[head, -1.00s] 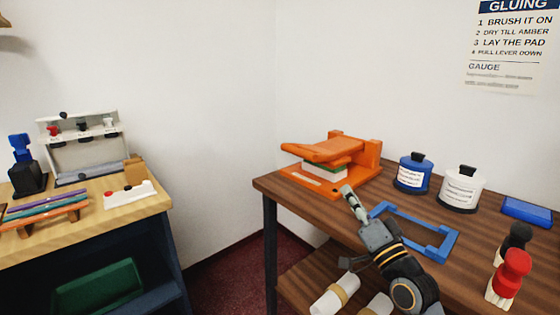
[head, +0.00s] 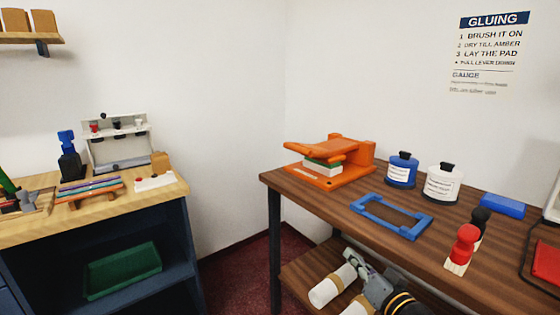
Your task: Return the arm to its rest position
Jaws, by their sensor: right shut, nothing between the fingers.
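My right gripper (head: 357,262) shows low in the head view, in front of the dark wooden table (head: 330,201). It is below the tabletop's front edge, with the lower shelf and its white rolls behind it. Its fingers are shut and hold nothing. The right arm behind it runs off the bottom edge of the picture. My left gripper and arm are not in view.
On the table stand an orange press (head: 330,181) with a pad in it, a blue frame (head: 400,232), a blue bottle (head: 402,170), a white bottle (head: 443,184), and red (head: 465,244) and black stamps. A light workbench (head: 150,198) stands left. The floor between is clear.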

